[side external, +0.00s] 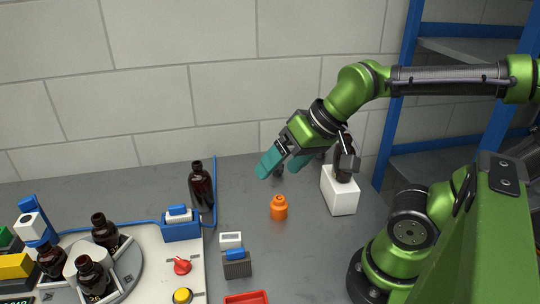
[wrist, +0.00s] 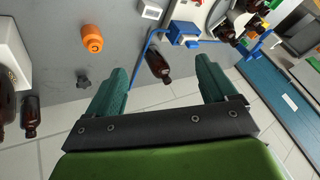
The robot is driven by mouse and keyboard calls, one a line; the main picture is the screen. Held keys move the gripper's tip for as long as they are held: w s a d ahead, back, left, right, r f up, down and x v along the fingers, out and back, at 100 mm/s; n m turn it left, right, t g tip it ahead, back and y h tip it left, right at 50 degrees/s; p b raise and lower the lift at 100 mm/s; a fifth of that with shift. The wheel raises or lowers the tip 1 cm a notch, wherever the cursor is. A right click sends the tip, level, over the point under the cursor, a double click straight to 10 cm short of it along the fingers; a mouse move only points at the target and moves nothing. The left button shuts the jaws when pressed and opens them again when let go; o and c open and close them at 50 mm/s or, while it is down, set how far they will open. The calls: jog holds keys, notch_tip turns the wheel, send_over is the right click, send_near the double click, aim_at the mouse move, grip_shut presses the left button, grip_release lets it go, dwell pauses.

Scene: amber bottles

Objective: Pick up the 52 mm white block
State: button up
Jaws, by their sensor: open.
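A small white block (side external: 231,239) with a dark inset on its face lies on the grey table, behind a grey block with a blue top. It also shows at the top edge of the wrist view (wrist: 152,10). A larger white block (side external: 340,194) stands at the right, partly cut off at the left of the wrist view (wrist: 10,55). I cannot tell which one is 52 mm. My gripper (side external: 281,170) is open and empty above the back of the table, apart from both blocks. Its two teal fingers are spread in the wrist view (wrist: 162,78).
An orange weight (side external: 279,208) stands between the white blocks. An amber bottle (side external: 202,186) stands near the blue cable; another (side external: 344,165) shows at the large block's top. A white machine plate with bottles (side external: 172,262) fills the left. A red tray (side external: 246,298) lies in front.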

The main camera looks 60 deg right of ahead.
jog(key=w+a+f+g, duration=0.4)
jog(key=w, duration=0.3)
jog(key=m+g+h, duration=0.2)
jog(key=m+g, duration=0.1)
jog(key=m, duration=0.4)
send_over(230, 236)
jog(key=f, duration=0.9)
jog(key=a+f, duration=0.1)
jog(key=f, duration=0.4)
jog(key=shift+s+d+f, duration=0.1)
jog(key=shift+d+f, duration=0.15)
jog(key=shift+f, duration=1.05)
jog(key=shift+d+f, duration=0.2)
jog(key=shift+f, duration=1.1)
jog(key=c, duration=1.1)
